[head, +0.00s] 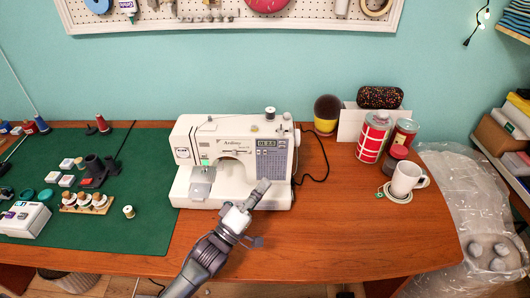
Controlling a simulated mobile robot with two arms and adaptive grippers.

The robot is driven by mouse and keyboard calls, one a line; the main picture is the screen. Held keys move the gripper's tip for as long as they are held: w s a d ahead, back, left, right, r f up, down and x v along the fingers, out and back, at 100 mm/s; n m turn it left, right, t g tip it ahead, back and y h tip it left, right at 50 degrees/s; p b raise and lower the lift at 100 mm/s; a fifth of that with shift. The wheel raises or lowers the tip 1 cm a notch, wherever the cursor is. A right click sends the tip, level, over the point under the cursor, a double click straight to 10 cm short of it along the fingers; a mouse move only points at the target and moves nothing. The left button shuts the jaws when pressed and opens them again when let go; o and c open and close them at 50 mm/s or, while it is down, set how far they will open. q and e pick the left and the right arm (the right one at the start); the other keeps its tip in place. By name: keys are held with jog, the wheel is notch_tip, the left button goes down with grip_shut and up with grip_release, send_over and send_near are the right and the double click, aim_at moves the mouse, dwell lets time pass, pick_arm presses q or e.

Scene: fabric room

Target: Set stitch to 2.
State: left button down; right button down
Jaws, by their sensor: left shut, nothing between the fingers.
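A white sewing machine (208,138) stands on the wooden table in the middle of the head view. Its small display (266,143) sits on the right column, above a grey-blue stitch panel (272,161). The digits on the display are too small to read surely. My left gripper (263,186) is in front of the lower right part of the machine, below the panel. It is shut and empty, and its fingers point up and right. I cannot tell whether it touches the machine. My right gripper is not in view.
A green cutting mat (140,228) with spools, small boxes and a thread rack (86,202) covers the table's left. A white mug (407,179), red-white tins (372,138) and a black cable (322,160) are on the right. The front right tabletop is clear.

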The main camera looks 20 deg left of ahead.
aim_at(265, 152)
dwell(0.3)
pick_arm(q)
jog(key=shift+w+a+b, duration=0.4)
jog(key=shift+w+b, duration=0.3)
jog(key=shift+w, duration=0.7)
jog(key=shift+w+a+b, duration=0.45)
jog(key=shift+w+b, duration=0.3)
jog(key=shift+w, duration=0.65)
jog(key=shift+w+a+b, duration=0.4)
jog(key=shift+w+b, duration=0.3)
jog(key=shift+w, duration=0.7)
jog(key=shift+w+a, duration=0.1)
jog(key=shift+w, duration=0.35)
jog(key=shift+w, duration=0.2)
jog(key=shift+r, duration=0.1)
jog(key=shift+s+p, duration=0.3)
jog(key=shift+s, duration=0.4)
